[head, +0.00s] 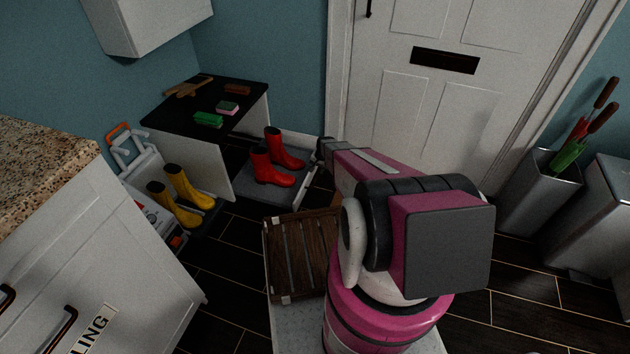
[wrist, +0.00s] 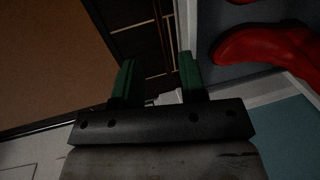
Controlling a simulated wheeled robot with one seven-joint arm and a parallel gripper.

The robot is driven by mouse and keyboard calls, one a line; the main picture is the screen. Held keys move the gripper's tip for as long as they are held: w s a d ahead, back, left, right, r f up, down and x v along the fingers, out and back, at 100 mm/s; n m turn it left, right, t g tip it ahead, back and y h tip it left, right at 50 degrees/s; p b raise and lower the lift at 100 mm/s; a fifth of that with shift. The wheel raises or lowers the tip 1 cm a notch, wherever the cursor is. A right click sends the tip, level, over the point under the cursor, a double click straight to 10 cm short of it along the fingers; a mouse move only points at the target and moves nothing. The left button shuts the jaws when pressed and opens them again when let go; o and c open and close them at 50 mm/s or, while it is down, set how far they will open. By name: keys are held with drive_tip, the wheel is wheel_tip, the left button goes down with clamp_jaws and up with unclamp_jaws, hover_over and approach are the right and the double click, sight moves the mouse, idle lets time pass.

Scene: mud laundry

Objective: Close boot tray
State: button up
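The boot tray (head: 262,200) is grey with a pale rim. It stands out to the right of the black-topped bench (head: 165,118), low near the floor, with a pair of red boots (head: 272,170) on it. My gripper (wrist: 157,62) has two green fingers spread apart with nothing between them. In the wrist view the tray's pale rim (wrist: 187,25) runs close by the right finger, and a red boot (wrist: 265,48) lies beyond. I cannot tell whether the finger touches the rim. In the head view my arm hides the fingertips.
A wooden slatted crate (head: 290,245) is in front of the tray. Yellow boots (head: 185,200) stand left, by a white caddy (head: 130,165). A white door (head: 400,110) is behind my arm. A grey bin (head: 540,195) stands right. Dark floor shows between crate and cabinet (head: 90,245).

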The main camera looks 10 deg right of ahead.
drive_tip(key=f, duration=0.3)
drive_tip(key=a+f, duration=0.1)
drive_tip(key=f, duration=0.5)
drive_tip(key=shift+w+a+f, duration=0.1)
drive_tip(key=shift+w+a, duration=0.1)
drive_tip(key=shift+w, duration=0.2)
clamp_jaws()
